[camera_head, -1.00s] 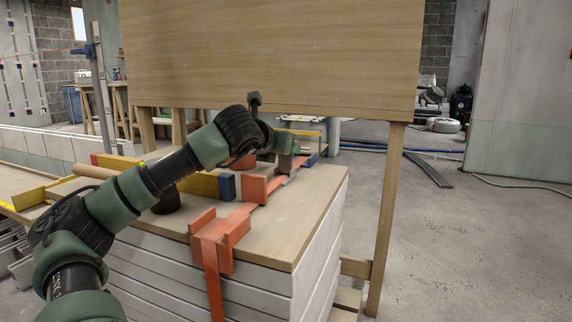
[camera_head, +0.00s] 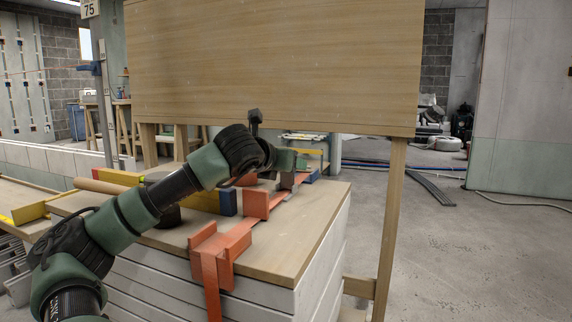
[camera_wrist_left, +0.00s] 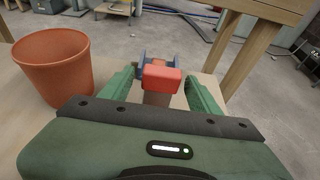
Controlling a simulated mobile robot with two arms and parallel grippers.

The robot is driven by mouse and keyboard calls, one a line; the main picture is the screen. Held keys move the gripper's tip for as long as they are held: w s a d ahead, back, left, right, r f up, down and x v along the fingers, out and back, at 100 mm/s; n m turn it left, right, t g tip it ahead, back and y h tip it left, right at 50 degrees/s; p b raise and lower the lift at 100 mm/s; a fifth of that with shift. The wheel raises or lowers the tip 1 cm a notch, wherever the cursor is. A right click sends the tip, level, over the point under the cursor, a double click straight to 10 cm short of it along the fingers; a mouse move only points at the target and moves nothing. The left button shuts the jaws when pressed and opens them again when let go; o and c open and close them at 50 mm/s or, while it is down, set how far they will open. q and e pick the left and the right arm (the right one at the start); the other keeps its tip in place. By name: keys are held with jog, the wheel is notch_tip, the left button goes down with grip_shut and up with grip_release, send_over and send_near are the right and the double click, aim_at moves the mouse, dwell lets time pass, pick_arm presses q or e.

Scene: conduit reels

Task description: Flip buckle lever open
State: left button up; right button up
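The orange strap (camera_head: 238,238) runs along the wooden top of a stack of pale boards, with orange bracket-like pieces (camera_head: 204,241) on it at the near edge. In the left wrist view, a red-ended lever (camera_wrist_left: 162,78) points towards me, with blue buckle parts (camera_wrist_left: 142,62) behind it. My left gripper (camera_wrist_left: 161,84) is open, with one green finger on each side of the lever; gaps seem to show on both sides. In the head view my left gripper (camera_head: 288,170) is low over the far end of the strap, and my own arm hides much of the buckle. My right gripper is not in view.
A terracotta pot-like cylinder (camera_wrist_left: 55,68) stands left of the gripper in the wrist view. A large wooden panel (camera_head: 270,65) on posts stands behind the stack. A yellow and blue bar (camera_head: 205,199) lies left of the strap. The floor to the right is mostly clear.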

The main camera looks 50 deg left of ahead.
pick_arm(q)
jog(key=v, duration=0.7)
jog(key=shift+s+d, duration=0.2)
jog(key=shift+s, duration=0.15)
jog(key=shift+r, duration=0.1)
